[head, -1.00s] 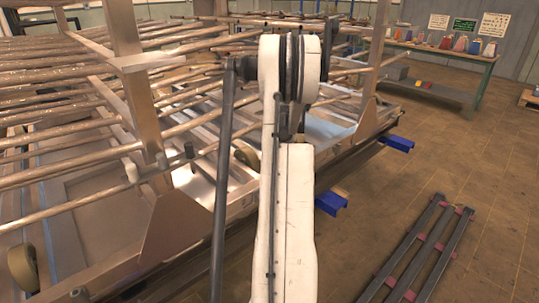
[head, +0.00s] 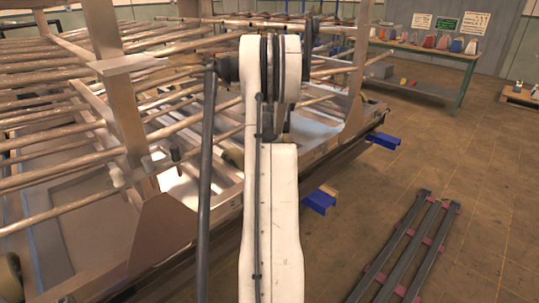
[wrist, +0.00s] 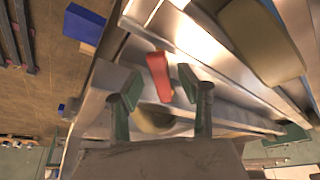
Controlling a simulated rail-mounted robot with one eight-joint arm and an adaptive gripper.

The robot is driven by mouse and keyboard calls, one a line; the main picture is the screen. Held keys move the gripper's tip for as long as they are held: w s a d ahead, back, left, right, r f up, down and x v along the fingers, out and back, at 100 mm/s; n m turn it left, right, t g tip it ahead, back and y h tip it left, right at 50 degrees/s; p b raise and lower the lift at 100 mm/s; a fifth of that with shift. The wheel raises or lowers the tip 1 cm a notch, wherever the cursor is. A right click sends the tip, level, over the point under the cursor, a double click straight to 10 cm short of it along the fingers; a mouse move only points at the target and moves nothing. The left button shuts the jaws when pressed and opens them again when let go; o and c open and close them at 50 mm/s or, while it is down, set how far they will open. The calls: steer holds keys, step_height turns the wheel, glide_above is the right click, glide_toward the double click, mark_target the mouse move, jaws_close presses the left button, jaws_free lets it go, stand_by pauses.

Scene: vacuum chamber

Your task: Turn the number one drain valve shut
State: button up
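A red handle (wrist: 159,77) shows in the wrist view above a rounded, dull tan body (wrist: 155,121). I take it for a drain valve's handle, but no number is readable on it. My gripper (wrist: 156,84) is open, with one green-grey finger on each side of the red handle. Clear gaps show between the handle and both fingers. How far the handle lies beyond the fingertips I cannot tell. In the head view my white arm hides the area beyond it, and neither the gripper nor the red handle shows there.
The metal frame (head: 160,225) with long rods fills the left of the head view. Blue blocks (head: 320,199) stick out from its edge. Dark bars (head: 410,245) lie on the floor to the right. A green table (head: 425,52) stands at the back. A large tan rounded part (wrist: 262,42) is close in the wrist view.

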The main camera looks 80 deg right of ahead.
steer(key=v, duration=0.5)
steer(key=s+a, duration=0.3)
steer(key=a, duration=0.8)
steer(key=shift+a, duration=0.35)
steer(key=shift+c, duration=0.5)
